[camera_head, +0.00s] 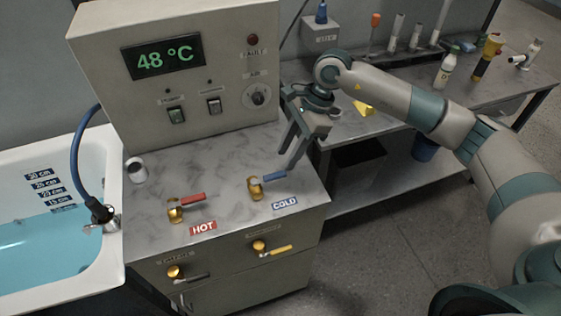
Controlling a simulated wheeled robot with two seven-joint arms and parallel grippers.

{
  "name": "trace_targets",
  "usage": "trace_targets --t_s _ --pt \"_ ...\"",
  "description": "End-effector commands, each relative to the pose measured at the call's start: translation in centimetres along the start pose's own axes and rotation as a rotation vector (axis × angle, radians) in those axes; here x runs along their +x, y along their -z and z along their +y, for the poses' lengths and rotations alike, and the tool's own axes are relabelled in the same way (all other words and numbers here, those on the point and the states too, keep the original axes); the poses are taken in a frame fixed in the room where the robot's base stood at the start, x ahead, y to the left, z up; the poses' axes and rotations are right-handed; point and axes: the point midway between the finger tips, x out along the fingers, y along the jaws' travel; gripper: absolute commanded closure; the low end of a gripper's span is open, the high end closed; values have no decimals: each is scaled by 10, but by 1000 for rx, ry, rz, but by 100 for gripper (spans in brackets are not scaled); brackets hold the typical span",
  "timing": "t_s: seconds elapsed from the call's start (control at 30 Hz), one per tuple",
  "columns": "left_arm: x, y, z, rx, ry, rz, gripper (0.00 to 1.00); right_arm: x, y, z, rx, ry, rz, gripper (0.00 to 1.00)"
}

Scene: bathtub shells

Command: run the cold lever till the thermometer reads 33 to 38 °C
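The thermometer display (164,57) on the upright panel reads 48 °C in green. The cold lever (267,180) has a blue handle on a brass valve, above the COLD label (285,203), and its handle points to the right. The hot lever (187,202), with a red handle, is left of it above the HOT label. My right gripper (292,154) hangs just above and right of the cold lever, fingers pointing down. Its fingers look apart, with nothing seen between them; contact with the blue handle is not visible. My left gripper is not in view.
A bathtub (112,240) with blue water stands at left, with a blue hose and depth marks. Two more brass valves (259,246) sit on the cabinet front below. A workbench (470,90) with bottles and tools stands behind my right arm.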

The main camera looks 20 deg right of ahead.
Motion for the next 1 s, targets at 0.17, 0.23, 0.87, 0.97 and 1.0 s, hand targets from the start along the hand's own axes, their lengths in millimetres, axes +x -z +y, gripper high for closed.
trace_targets --t_s 0.17,0.23,0.87,0.97,1.0 --pt "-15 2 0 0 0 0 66 28 -1 1 0 -3 -1 66" --pt "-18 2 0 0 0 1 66 37 -1 0 1 -2 -1 66" --pt "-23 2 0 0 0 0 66 58 0 0 0 1 0 80" --pt "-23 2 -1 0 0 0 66 57 0 0 0 1 0 100" --pt "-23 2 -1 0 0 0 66 57 0 0 0 1 0 100"
